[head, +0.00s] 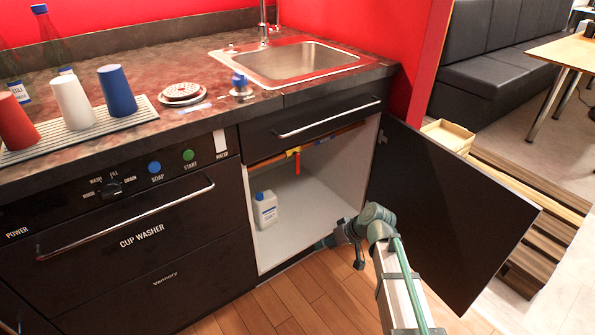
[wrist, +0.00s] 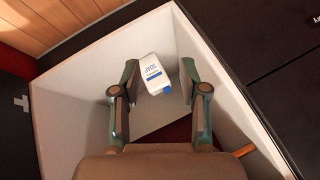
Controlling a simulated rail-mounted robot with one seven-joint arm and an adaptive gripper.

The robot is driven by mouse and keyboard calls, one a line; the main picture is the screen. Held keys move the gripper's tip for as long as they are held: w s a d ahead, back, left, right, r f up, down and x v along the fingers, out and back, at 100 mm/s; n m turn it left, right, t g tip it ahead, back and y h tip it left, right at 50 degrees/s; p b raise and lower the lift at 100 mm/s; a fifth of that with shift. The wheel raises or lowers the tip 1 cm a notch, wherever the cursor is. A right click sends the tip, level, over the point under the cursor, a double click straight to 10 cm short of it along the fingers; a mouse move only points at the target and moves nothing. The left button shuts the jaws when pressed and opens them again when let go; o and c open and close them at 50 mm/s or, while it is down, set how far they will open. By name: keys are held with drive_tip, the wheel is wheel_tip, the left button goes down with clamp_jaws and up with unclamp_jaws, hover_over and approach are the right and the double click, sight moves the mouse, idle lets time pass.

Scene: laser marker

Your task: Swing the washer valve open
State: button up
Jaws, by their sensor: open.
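The washer valve (head: 293,153) sits on a copper pipe that runs across the upper part of the open under-sink cabinet. Its body is yellow. Its orange-red handle (head: 297,165) hangs down, across the line of the pipe. My gripper (head: 326,243) is low at the cabinet's opening, below and to the right of the valve, apart from it. In the wrist view my gripper (wrist: 160,68) is open with nothing held. A short piece of copper pipe (wrist: 245,151) shows at lower right there; the valve handle cannot be made out in that view.
A white soap bottle (head: 265,208) stands on the cabinet floor at left; in the wrist view the bottle (wrist: 154,74) appears between the fingers, farther off. The black cabinet door (head: 440,210) is swung wide open at right. A closed drawer (head: 315,125) is above the opening.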

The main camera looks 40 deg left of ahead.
drive_tip(key=w+a+r+n+t+y, duration=0.2)
drive_tip(key=w+a+r+y, duration=0.25)
drive_tip(key=a+r, duration=0.6)
drive_tip(key=t+y, duration=0.2)
drive_tip(key=t, duration=0.1)
approach(298, 167)
drive_tip(key=shift+n+h, duration=0.25)
drive_tip(key=shift+n, duration=0.25)
drive_tip(key=b+x, duration=0.1)
drive_tip(key=x, duration=0.4)
drive_tip(key=b+x, duration=0.1)
drive_tip(key=x, duration=0.4)
drive_tip(key=shift+w+a+r, duration=0.1)
drive_tip(key=shift+a+r, duration=0.05)
drive_tip(key=shift+a, duration=0.15)
clamp_jaws()
